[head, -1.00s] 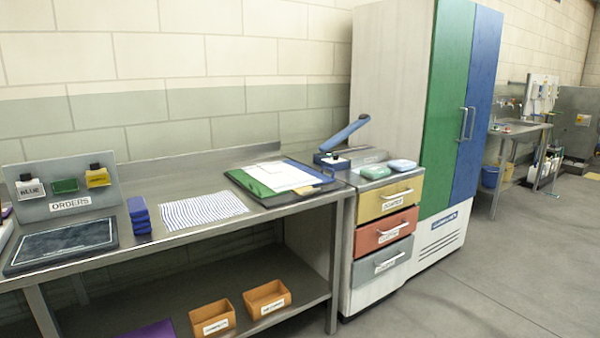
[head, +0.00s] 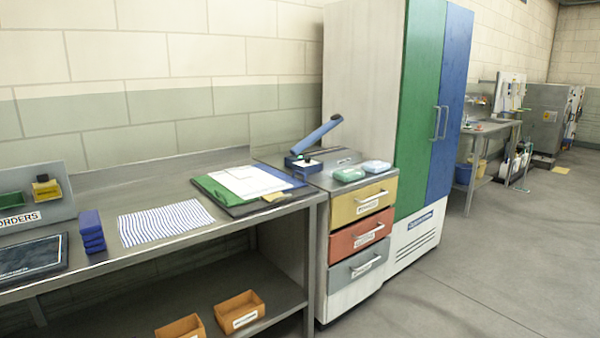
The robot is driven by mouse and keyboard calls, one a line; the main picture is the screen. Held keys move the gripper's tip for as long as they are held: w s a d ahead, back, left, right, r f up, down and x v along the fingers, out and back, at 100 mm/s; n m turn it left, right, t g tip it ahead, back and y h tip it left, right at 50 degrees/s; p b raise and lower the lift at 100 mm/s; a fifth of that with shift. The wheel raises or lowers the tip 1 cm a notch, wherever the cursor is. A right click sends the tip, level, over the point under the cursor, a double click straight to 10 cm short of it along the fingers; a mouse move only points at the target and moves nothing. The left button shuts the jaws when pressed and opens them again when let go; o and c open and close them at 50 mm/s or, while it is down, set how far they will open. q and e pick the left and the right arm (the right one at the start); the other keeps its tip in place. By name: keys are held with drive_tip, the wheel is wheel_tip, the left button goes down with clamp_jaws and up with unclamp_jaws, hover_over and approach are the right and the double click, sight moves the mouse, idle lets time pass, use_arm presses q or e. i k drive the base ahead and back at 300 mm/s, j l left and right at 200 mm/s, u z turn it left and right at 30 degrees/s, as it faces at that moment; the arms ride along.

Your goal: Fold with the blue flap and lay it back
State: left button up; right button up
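A flat board lies on the steel table with a green flap (head: 212,188) on its left and a blue flap (head: 279,176) on its right, partly under the white sheet. A white sheet (head: 247,180) lies over the middle of it. A small tan piece (head: 274,197) sits at the board's front right edge. A blue-and-white striped cloth (head: 165,222) lies flat to the left of the board. Neither of my grippers is in view.
The steel table (head: 150,190) holds an orders stand (head: 45,210), a dark slate (head: 32,258) and stacked blue blocks (head: 91,231). Open floor lies right.

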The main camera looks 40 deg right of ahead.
sight(298, 184)
drive_tip(key=i+l, duration=0.2)
drive_tip(key=l, duration=0.2)
drive_tip(key=i+l, duration=0.15)
drive_tip(key=l, duration=0.2)
drive_tip(key=i+l, duration=0.2)
drive_tip(key=l, duration=0.2)
drive_tip(key=i+l, duration=0.2)
drive_tip(key=l, duration=0.15)
drive_tip(key=i+l, duration=0.15)
drive_tip(key=l, duration=0.25)
drive_tip(key=i+l, duration=0.2)
drive_tip(key=l, duration=0.2)
drive_tip(key=i+l, duration=0.2)
drive_tip(key=l, duration=0.15)
